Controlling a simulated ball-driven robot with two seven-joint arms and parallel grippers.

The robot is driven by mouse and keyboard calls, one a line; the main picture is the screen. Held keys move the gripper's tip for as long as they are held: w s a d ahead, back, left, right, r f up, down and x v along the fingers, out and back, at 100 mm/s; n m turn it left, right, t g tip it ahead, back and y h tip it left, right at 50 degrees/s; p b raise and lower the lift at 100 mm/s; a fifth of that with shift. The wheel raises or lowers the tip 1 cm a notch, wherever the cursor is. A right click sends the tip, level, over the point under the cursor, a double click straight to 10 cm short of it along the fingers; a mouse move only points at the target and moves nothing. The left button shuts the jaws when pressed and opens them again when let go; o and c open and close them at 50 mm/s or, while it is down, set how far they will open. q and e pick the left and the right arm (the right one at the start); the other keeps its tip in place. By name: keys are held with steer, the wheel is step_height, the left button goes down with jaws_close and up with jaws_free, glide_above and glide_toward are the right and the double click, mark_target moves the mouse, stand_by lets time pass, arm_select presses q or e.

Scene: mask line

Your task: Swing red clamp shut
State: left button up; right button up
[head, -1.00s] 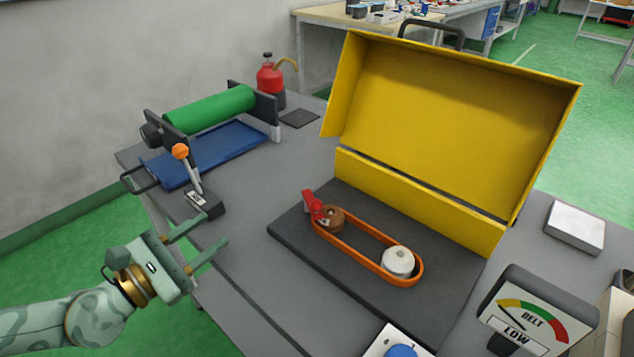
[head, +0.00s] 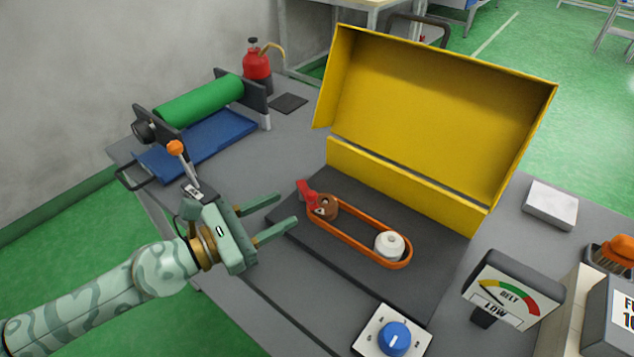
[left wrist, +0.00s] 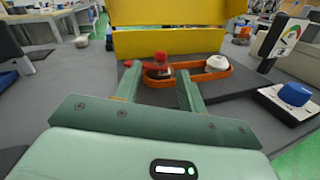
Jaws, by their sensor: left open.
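The red clamp (head: 307,193) is a small lever at the left end of the orange belt (head: 352,237), beside the brown pulley (head: 325,207). In the left wrist view the red clamp (left wrist: 155,63) shows beyond my fingertips, with its round red knob on top. A white pulley (head: 389,244) sits in the belt's right end. My left gripper (head: 287,209) is open and empty, over the left edge of the dark base plate (head: 330,268), short of the clamp and apart from it. My right gripper is not in view.
A yellow cover (head: 430,120) stands open behind the plate. A blue dial (head: 395,338) and a belt gauge (head: 512,290) reading LOW stand at front right. An orange-knobbed lever (head: 177,150) and green roller (head: 200,101) are at left.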

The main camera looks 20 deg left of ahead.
mark_target(307, 198)
arm_select(q)
steer(key=x, duration=0.9)
steer(key=shift+w+d+p, duration=0.25)
steer(key=shift+p, duration=0.15)
jaws_close()
